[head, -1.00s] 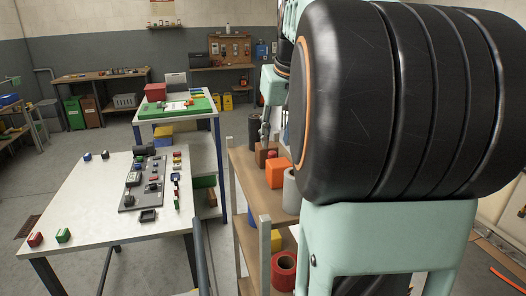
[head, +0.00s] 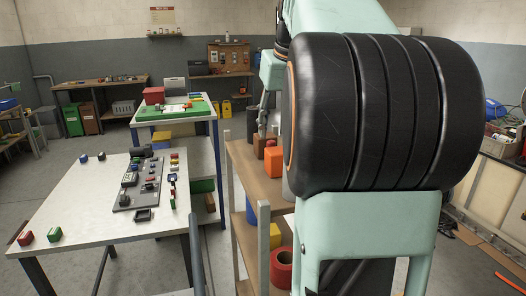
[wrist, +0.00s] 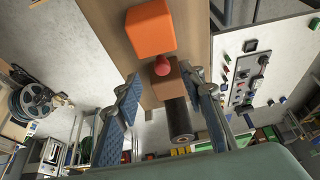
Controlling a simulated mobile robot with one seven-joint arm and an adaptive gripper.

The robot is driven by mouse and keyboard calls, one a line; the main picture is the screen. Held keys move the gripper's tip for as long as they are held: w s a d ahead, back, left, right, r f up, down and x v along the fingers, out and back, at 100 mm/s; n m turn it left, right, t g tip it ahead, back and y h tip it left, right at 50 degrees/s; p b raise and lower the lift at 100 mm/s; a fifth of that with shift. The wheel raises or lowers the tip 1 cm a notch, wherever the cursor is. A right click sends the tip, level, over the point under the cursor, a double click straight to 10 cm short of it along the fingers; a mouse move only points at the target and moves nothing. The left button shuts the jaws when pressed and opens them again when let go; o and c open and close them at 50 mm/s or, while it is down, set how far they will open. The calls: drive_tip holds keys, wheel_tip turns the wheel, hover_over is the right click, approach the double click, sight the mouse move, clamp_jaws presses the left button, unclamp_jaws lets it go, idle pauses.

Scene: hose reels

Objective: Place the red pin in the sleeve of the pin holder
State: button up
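The red pin (wrist: 162,66) shows its rounded red head in the wrist view, at a small brown block (wrist: 166,85) on a wooden shelf top. I cannot tell how deep it sits in the block. My gripper (wrist: 164,82) has its two blue-padded fingers apart, one on each side of the block and pin in the picture, with nothing held between them. In the head view my gripper (head: 262,120) points down above the brown block (head: 260,141), partly hidden by my arm. I cannot clearly make out the pin holder's sleeve.
An orange block (wrist: 150,28) stands beside the pin, and a dark cylinder (wrist: 179,118) is on the other side. The shelf unit (head: 250,184) also carries a red roll (head: 281,262) lower down. A white table (head: 85,200) with a grey fixture board (head: 148,185) stands left.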

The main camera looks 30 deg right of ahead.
sight(272, 141)
drive_tip(key=shift+w+x, duration=0.15)
drive_tip(key=shift+x, duration=1.4)
drive_tip(key=shift+w+x, duration=0.15)
drive_tip(key=shift+x, duration=1.4)
drive_tip(key=shift+r, duration=0.15)
drive_tip(key=shift+c, duration=0.5)
clamp_jaws()
